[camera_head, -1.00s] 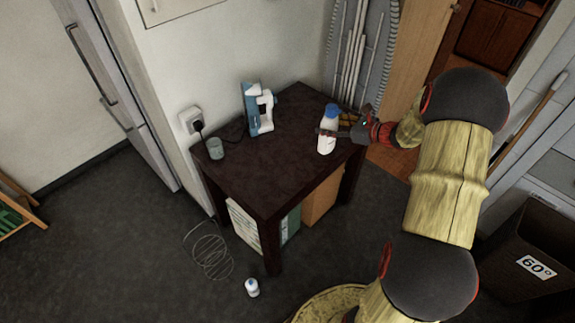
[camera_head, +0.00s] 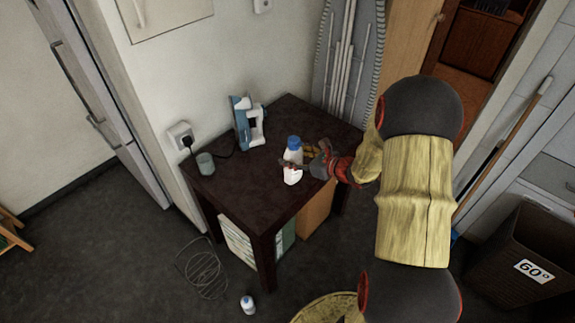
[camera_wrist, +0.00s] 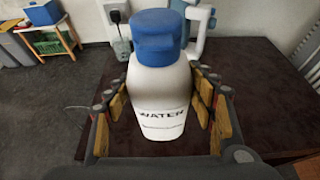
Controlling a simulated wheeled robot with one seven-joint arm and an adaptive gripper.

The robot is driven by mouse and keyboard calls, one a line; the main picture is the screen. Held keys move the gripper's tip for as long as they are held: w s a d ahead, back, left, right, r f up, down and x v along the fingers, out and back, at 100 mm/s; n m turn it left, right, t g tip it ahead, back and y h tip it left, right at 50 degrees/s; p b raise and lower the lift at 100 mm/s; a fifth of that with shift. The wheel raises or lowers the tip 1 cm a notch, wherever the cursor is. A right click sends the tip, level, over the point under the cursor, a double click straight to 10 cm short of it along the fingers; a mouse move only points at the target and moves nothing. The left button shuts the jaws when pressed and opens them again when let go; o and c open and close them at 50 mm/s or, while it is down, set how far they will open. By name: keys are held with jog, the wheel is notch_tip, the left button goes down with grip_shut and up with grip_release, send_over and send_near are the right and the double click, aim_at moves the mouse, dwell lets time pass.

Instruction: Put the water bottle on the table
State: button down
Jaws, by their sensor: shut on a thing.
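The water bottle (camera_head: 293,155) is white with a blue cap. It is upright over the front right part of the dark wooden table (camera_head: 240,185). In the wrist view the bottle (camera_wrist: 160,100) stands between my fingers and its label reads "WATER". My gripper (camera_head: 305,167) is shut on the bottle from the right side; in the wrist view my gripper (camera_wrist: 163,108) has a finger pad on each side of it. The bottle's base is partly hidden, so I cannot tell whether it touches the tabletop.
A blue and white iron (camera_head: 247,124) stands at the table's back, with a grey cup (camera_head: 205,163) at its left corner. A small white bottle (camera_head: 248,304) and a wire rack (camera_head: 203,273) are on the floor. The table's front middle is clear.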

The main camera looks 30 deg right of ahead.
jog(key=w+d+f+b, duration=0.2)
jog(key=w+f+b, duration=0.2)
jog(key=w+f, duration=0.3)
jog(key=shift+w+f, duration=0.35)
jog(key=shift+f, duration=1.2)
jog(key=shift+f, duration=0.15)
jog(key=c, duration=0.7)
grip_release()
jog(key=shift+s, duration=0.1)
jog(key=shift+c, duration=0.2)
jog(key=shift+o, duration=0.3)
